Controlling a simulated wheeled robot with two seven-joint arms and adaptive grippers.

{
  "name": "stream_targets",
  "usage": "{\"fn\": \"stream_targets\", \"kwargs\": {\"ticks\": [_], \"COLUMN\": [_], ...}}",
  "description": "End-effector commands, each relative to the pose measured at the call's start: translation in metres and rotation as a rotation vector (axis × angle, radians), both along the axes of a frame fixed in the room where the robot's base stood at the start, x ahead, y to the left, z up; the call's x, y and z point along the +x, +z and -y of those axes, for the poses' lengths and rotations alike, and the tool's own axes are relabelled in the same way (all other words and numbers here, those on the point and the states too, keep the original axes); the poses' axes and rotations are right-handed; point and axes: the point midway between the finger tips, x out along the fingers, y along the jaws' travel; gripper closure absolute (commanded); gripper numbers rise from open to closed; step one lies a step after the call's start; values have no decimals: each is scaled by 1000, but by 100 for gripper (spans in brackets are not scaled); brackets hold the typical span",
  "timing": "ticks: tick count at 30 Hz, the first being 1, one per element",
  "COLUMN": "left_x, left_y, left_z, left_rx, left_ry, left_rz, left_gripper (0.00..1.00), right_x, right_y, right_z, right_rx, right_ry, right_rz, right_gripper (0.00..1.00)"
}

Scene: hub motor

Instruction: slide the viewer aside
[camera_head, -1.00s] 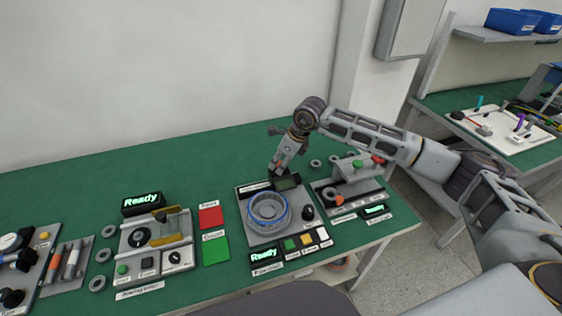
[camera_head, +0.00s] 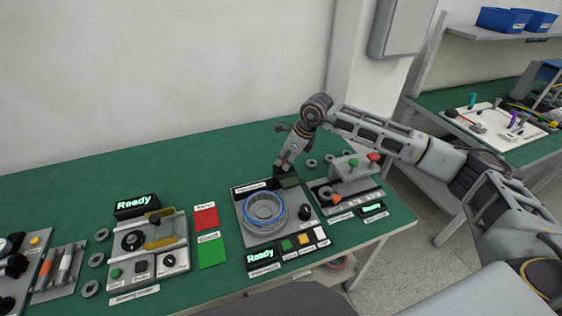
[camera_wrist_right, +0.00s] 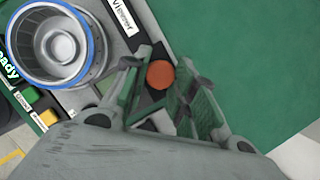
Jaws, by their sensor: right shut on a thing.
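The middle station (camera_head: 246,232) on the green bench holds a grey round part with a blue rim (camera_head: 264,212); the part also shows in the right wrist view (camera_wrist_right: 60,45). The viewer, a small dark block with a greenish face (camera_head: 290,182), is at the station's back right corner. My right gripper (camera_head: 281,170) comes down from above and is shut on the viewer. In the right wrist view, its fingers (camera_wrist_right: 163,95) stand either side of a dark piece with an orange-brown round top (camera_wrist_right: 160,74). The fingers hide part of the viewer. My left gripper is not in view.
A black knob (camera_head: 305,212) is right of the round part. A grey station with red and green buttons (camera_head: 350,178) stands close on the right. Red (camera_head: 205,216) and green (camera_head: 212,252) squares lie left. The bench behind the stations is mostly clear.

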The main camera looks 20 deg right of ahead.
Motion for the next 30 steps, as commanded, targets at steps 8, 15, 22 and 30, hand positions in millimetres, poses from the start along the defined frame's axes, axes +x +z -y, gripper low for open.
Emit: {"fn": "stream_targets", "kwargs": {"ticks": [8, 15, 22, 30], "left_x": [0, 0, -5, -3], "left_y": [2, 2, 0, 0], "left_z": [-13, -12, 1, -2], "left_rx": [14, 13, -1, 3], "left_ry": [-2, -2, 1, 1], "left_rz": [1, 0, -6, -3], "left_gripper": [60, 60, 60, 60], "right_x": [2, 1, 1, -2], "right_y": [1, 1, 1, 12], "right_z": [5, 4, 3, 7], "right_rx": [-7, -6, -5, -6], "right_ry": [-7, -6, -5, -6], "right_rz": [3, 2, 0, 2], "right_gripper": [71, 51, 51, 51]}}
